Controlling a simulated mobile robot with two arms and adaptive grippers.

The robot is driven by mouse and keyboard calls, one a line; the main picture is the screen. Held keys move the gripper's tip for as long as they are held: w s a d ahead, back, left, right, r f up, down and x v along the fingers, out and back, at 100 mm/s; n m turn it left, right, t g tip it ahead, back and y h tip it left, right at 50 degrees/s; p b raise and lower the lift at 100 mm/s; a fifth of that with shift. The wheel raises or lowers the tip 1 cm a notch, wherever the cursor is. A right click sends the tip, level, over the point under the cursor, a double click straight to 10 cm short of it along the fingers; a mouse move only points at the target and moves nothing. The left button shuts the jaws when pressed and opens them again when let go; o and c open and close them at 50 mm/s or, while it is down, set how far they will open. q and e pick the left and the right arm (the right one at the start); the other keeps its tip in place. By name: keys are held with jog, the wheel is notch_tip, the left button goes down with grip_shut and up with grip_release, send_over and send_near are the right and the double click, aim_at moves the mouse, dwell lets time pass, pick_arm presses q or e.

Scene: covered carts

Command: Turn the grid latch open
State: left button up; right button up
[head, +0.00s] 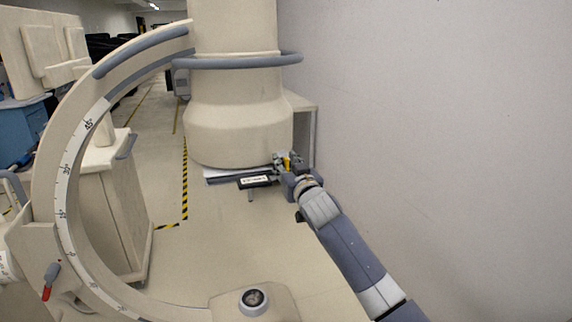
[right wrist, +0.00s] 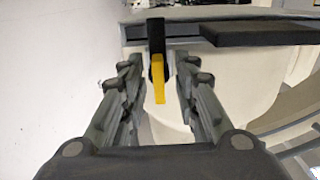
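The grid latch is a small lever with a black upper part and a yellow end. In the right wrist view the latch (right wrist: 158,80) hangs straight down from a grey rail. In the head view only a bit of the yellow latch (head: 287,162) shows, under the large beige housing. My right gripper (right wrist: 157,72) is open, with one finger on each side of the latch and gaps visible on both sides. In the head view the right gripper (head: 284,165) is small and partly hides the latch. My left gripper is not in view.
A dark flat plate (right wrist: 262,33) sticks out beside the latch; it also shows with a white label in the head view (head: 256,182). The beige C-arm (head: 66,178) curves on the left. A plain wall (head: 430,130) stands close on the right.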

grip_shut()
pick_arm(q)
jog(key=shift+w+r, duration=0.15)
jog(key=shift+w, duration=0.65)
pick_arm(e)
jog(key=shift+n, duration=0.3)
jog(key=n+p, duration=0.1)
jog(key=n, duration=0.2)
jog(key=shift+n, duration=0.3)
jog(key=n+p, duration=0.1)
jog(key=n, duration=0.3)
jog(key=shift+a+n+p, duration=0.1)
jog(key=shift+n+p, duration=0.2)
jog(key=n+p, duration=0.1)
jog(key=n, duration=0.4)
jog(key=shift+f, duration=0.15)
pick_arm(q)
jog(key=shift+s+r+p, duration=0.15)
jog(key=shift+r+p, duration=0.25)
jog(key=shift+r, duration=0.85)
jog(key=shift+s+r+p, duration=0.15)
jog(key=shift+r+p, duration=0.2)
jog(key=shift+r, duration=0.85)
pick_arm(e)
jog(key=shift+a+f+n, duration=0.1)
jog(key=shift+f+n, duration=0.1)
jog(key=shift+n, duration=1.8)
